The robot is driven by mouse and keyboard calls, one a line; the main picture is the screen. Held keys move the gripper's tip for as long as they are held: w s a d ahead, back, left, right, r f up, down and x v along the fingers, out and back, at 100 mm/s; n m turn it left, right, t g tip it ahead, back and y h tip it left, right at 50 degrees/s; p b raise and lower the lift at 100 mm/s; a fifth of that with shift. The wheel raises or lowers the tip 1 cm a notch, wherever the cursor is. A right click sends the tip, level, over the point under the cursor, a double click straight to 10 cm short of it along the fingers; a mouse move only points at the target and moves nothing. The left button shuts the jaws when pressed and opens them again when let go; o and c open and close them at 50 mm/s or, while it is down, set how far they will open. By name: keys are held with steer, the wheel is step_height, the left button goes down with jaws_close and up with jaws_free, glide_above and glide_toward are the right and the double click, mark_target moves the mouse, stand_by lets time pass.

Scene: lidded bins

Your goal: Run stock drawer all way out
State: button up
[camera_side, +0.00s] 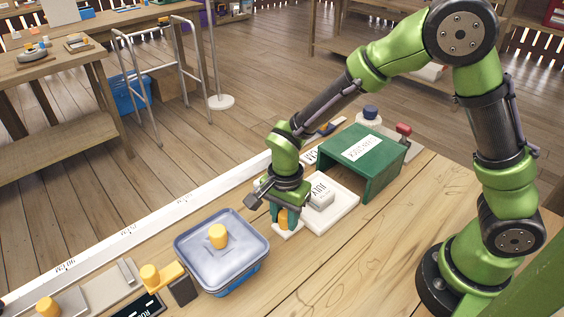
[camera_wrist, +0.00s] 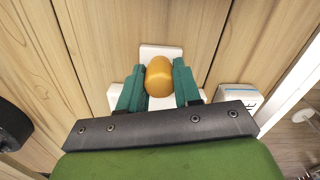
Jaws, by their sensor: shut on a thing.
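The green stock housing (camera_side: 386,165) has a white label on top and is open toward my gripper. The white drawer (camera_side: 345,216) extends out of it across the wooden bench, with a pale lettered block (camera_side: 320,196) in it. The drawer's rounded orange-yellow knob (camera_side: 284,220) is at its near end, and the knob also shows in the wrist view (camera_wrist: 159,77). My gripper (camera_side: 283,213) is shut on this knob, with a green finger on each side of it (camera_wrist: 158,90). The drawer's far end is hidden by the housing.
A blue bin (camera_side: 240,278) with a translucent lid and yellow knob (camera_side: 218,236) stands left of my gripper. A white marked strip (camera_side: 150,218) runs along the bench edge. A blue-capped jar (camera_side: 369,115) and a red-topped item (camera_side: 403,130) stand behind the housing. Bare bench lies in front.

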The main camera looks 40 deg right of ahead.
steer(key=shift+a, duration=0.15)
steer(key=o, duration=1.1)
steer(key=shift+c, duration=0.2)
step_height(320, 180, up, 17)
